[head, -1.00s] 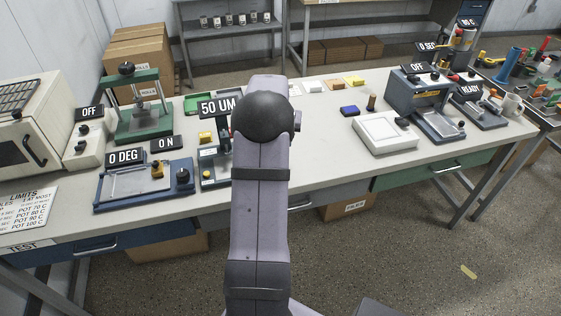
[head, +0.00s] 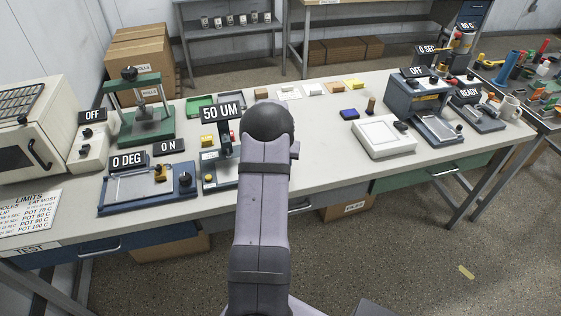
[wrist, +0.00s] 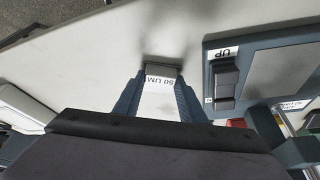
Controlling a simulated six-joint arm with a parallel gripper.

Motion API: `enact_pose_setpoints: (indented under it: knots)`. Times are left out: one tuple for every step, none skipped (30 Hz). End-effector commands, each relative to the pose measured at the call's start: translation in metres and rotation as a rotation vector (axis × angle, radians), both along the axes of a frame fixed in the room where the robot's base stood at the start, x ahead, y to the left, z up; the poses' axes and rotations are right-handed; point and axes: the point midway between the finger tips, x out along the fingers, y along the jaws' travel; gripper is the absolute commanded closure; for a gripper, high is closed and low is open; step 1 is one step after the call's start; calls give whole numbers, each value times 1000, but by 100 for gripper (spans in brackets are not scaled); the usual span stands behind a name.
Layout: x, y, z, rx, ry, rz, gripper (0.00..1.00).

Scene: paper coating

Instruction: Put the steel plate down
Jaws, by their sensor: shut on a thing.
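My gripper (wrist: 160,82) shows in the wrist view, with its two blue-grey fingers shut on a small pale steel plate (wrist: 160,104). A white label on the plate's end reads 50 UM, upside down in this view. The plate's far end is close over the pale bench top, with a dark shadow beside it. I cannot tell whether it touches the bench. In the head view my own arm hides the gripper and the plate.
In the wrist view a blue-framed device (wrist: 213,55) with a block marked UP lies right of the gripper. In the head view a gauge stand (head: 222,168) under a 50 UM sign is left of my arm. A white balance (head: 384,136) stands right. Bench between is clear.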

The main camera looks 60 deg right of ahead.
Motion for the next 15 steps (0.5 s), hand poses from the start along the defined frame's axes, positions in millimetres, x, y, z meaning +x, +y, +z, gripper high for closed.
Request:
enact_pose_setpoints:
  knots:
    - [0,-1,0,-2,-1,0,91]
    - [0,-1,0,-3,-1,0,91]
    - [0,-1,0,-3,-1,0,91]
    - [0,-1,0,-3,-1,0,91]
    - [0,-1,0,-3,-1,0,91]
    - [0,-1,0,-3,-1,0,91]
    - [0,-1,0,-3,-1,0,91]
    - [0,-1,-1,-2,-1,0,91]
    - [0,-1,-2,-2,-1,0,91]
    - [0,-1,-3,-2,-1,0,91]
    - [0,-1,-4,-2,-1,0,91]
    - [0,-1,-3,-2,-1,0,58]
    - [0,0,-3,-1,0,0,51]
    - [0,0,-3,-1,0,0,44]
    - [0,0,-3,-1,0,0,44]
